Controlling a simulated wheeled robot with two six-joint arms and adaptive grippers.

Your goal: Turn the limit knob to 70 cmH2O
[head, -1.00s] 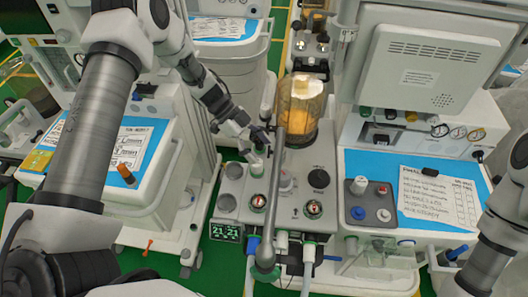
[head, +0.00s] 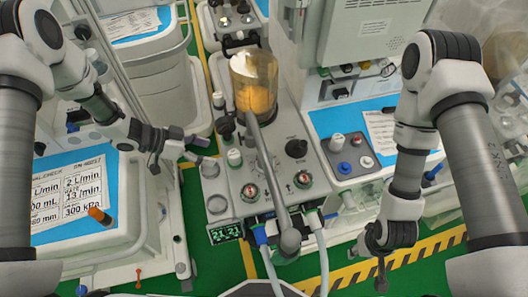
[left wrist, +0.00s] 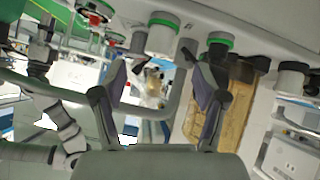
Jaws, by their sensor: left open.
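The machine's grey control panel (head: 270,140) carries several knobs. A pale upright knob with a green base (head: 234,157) stands at its left side, a black knob (head: 296,148) at its right. The markings are too small to read, so I cannot tell which is the limit knob or its setting. My left gripper (head: 194,150) is open and empty, left of the pale knob and apart from it. In the left wrist view, its spread fingers (left wrist: 160,88) are below two green-ringed knobs (left wrist: 163,32), (left wrist: 219,44). My right gripper (head: 381,272) hangs down at the right, over the floor; its fingers are unclear.
An amber canister (head: 254,82) stands at the panel's back. A grey pipe (head: 266,175) crosses the panel's middle, with hoses (head: 322,250) at its front. Red-marked gauges (head: 249,191) flank the pipe. A blue-topped cart (head: 110,215) is at the left.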

